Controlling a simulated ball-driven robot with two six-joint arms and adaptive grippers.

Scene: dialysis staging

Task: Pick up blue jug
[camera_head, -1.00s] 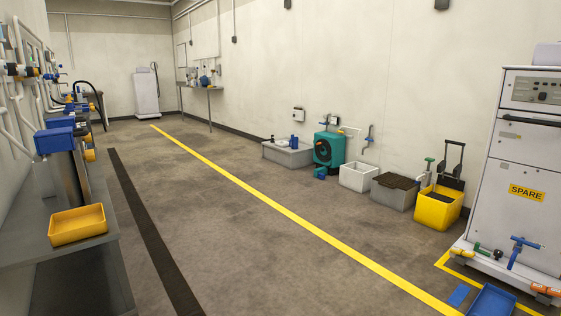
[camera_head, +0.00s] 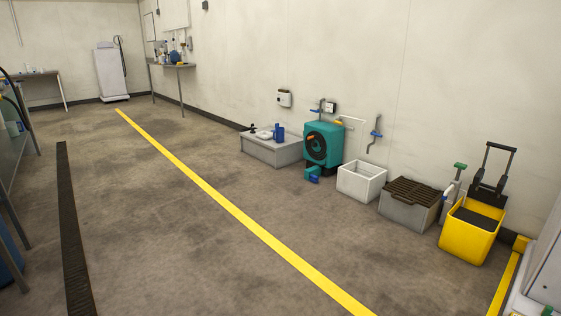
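A small blue container (camera_head: 279,133), which may be the blue jug, stands upright on a low grey box (camera_head: 272,150) against the right wall, just left of a teal pump unit. Another blue thing (camera_head: 10,262) is partly cut off at the lower left edge under a table; I cannot tell what it is. Small bottles and a bluish item (camera_head: 175,57) stand on a far wall shelf, too small to tell apart. Neither of my grippers is in view.
Along the right wall stand the teal unit (camera_head: 323,146), a white basin (camera_head: 361,180), a grey grated box (camera_head: 409,206) and a yellow mop bucket (camera_head: 470,232). A yellow line (camera_head: 215,195) and a dark drain strip (camera_head: 70,230) cross the open floor. The middle is clear.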

